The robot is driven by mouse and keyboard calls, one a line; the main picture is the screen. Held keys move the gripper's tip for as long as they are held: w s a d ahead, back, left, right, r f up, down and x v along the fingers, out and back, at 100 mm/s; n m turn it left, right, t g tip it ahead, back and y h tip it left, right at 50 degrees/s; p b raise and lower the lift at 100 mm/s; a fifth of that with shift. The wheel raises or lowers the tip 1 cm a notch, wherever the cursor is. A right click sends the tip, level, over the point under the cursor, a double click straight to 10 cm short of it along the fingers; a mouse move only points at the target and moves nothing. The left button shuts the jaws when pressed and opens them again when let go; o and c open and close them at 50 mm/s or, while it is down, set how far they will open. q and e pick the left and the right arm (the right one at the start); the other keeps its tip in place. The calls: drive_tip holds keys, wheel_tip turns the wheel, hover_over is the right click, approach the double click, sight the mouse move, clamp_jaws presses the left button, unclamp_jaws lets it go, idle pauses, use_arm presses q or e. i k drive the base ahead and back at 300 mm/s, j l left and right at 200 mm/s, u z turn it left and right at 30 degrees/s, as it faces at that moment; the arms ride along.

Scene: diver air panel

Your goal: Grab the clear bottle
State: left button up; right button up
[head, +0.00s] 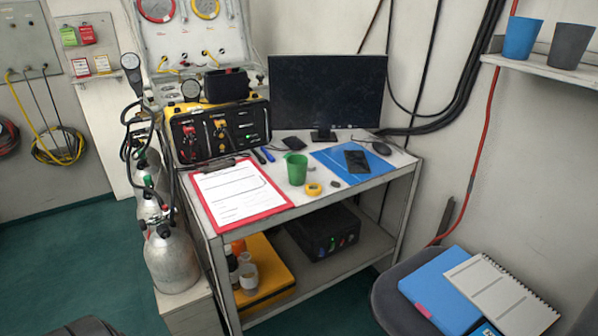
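No clear bottle stands out on the tabletop. Neither of my grippers is in view.
The table (375,190) holds a red clipboard (240,193), green cup (296,168), yellow tape roll (314,189), monitor (328,95) and air panel box (218,130). Gas cylinders (172,262) stand at its left, a chair with folders (440,290) at right. Floor (80,262) is free at left.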

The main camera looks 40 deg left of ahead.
sight(248, 270)
drive_tip(key=u, duration=1.6)
